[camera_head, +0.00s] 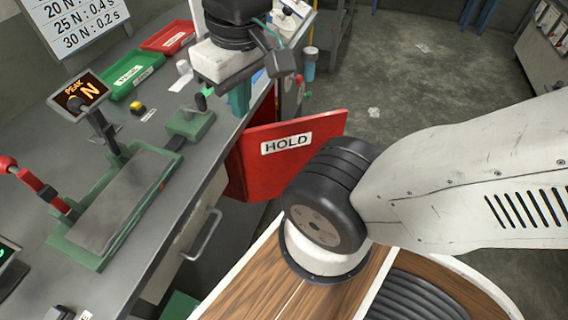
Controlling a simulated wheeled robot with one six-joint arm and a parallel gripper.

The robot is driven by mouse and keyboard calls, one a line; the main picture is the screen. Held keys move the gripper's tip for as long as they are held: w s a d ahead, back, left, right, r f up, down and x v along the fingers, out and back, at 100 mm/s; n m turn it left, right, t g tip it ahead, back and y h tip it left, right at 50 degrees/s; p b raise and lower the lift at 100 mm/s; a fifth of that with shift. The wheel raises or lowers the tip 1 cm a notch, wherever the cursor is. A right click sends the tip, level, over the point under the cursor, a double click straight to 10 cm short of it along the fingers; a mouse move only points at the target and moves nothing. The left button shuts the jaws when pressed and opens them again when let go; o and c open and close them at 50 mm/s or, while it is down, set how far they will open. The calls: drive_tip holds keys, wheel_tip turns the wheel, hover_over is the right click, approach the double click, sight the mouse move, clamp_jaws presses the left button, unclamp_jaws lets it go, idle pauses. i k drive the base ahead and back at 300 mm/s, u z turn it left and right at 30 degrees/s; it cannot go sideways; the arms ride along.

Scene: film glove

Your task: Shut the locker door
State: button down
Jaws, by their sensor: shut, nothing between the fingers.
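The red locker door (286,160), with a white HOLD label, stands open, sticking out from the front of the bench into the aisle. Its lower right part is hidden behind my arm's black joint. The locker's inside cannot be made out. My wrist hangs above the bench edge at the top of the picture, beyond the door's top edge. My gripper (284,66) is at that wrist, shut and empty. It appears apart from the door, and its fingertips are hard to make out.
The grey bench (215,155) runs along the left, with a green test stand (120,200), a lit display (78,92), a green tray (132,72) and a red tray (168,37). A drawer handle (203,236) juts from its front. The floor (420,70) behind the door is open.

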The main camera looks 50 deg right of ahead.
sight(272, 155)
drive_tip(key=u, duration=0.75)
drive_tip(key=k, duration=1.2)
drive_tip(key=z, duration=0.3)
